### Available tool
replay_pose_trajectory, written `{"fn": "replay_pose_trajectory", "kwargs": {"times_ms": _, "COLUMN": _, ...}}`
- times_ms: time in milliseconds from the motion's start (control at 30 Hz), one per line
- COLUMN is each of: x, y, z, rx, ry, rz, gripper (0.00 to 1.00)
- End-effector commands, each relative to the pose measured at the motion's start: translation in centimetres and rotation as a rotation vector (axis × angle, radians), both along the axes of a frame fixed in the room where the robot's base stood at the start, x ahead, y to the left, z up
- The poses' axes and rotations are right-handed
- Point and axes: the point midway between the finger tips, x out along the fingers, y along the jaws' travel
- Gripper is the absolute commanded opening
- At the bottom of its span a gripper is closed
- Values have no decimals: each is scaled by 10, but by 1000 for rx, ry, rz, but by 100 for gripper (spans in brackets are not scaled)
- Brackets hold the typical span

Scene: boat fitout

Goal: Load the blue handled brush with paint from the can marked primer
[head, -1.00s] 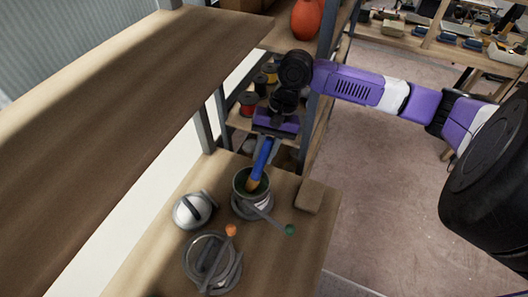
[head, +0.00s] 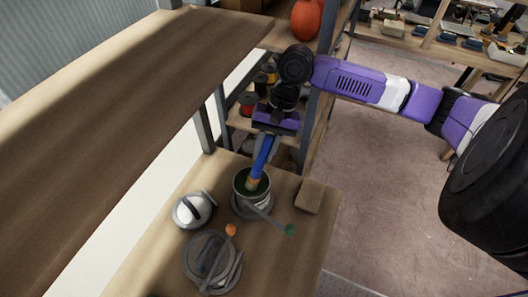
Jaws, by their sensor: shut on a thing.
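The blue handled brush (head: 262,155) is held near upright, bristles down, in my gripper (head: 271,136), which is shut on its handle. The brush's lower end is inside the mouth of an open can (head: 240,198) with dark green contents on the wooden bench. Whether the bristle tips touch the paint is hidden by the can's rim. No marking is readable on the can.
A white and grey rounded object (head: 188,211) stands left of the can, and a brown block (head: 310,196) lies to its right. Sticks with a green tip (head: 290,230) and an orange tip (head: 231,230) lie in front. A large wooden shelf (head: 110,110) overhangs the left.

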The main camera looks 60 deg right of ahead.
Motion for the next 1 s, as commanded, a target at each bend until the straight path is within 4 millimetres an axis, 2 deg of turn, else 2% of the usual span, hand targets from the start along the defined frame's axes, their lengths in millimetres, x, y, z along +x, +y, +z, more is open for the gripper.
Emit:
{"fn": "replay_pose_trajectory", "kwargs": {"times_ms": 700, "x": 0, "y": -1, "z": 53, "rx": -2, "ry": -2, "rz": 0, "gripper": 0}}
{"fn": "replay_pose_trajectory", "kwargs": {"times_ms": 1000, "x": 0, "y": 0, "z": 58, "rx": -1, "ry": -3, "rz": 0, "gripper": 0}}
